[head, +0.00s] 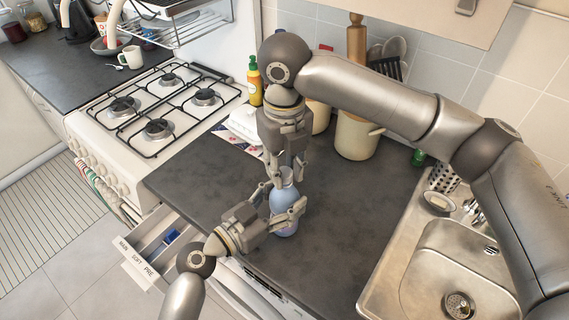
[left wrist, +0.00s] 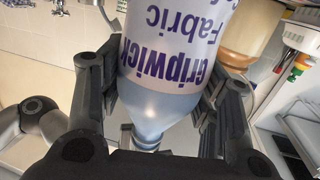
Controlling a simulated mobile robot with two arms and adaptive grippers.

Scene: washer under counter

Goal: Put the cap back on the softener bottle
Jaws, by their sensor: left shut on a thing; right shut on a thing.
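The softener bottle (head: 284,222), pale blue with a white label, stands upright on the dark counter near its front edge. My left gripper (head: 283,207) is shut around its body from the front left. In the left wrist view the bottle (left wrist: 170,85) appears upside down between the fingers, with purple lettering. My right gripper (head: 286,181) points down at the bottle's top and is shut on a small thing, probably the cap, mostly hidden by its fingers. I cannot tell whether the cap sits on the neck or just above it.
The washer's detergent drawer (head: 150,258) is pulled out below the counter at left. A gas hob (head: 155,110) is at left and a sink (head: 455,265) at right. A beige pot (head: 357,138) and a yellow bottle (head: 254,85) stand behind. Counter right of the bottle is clear.

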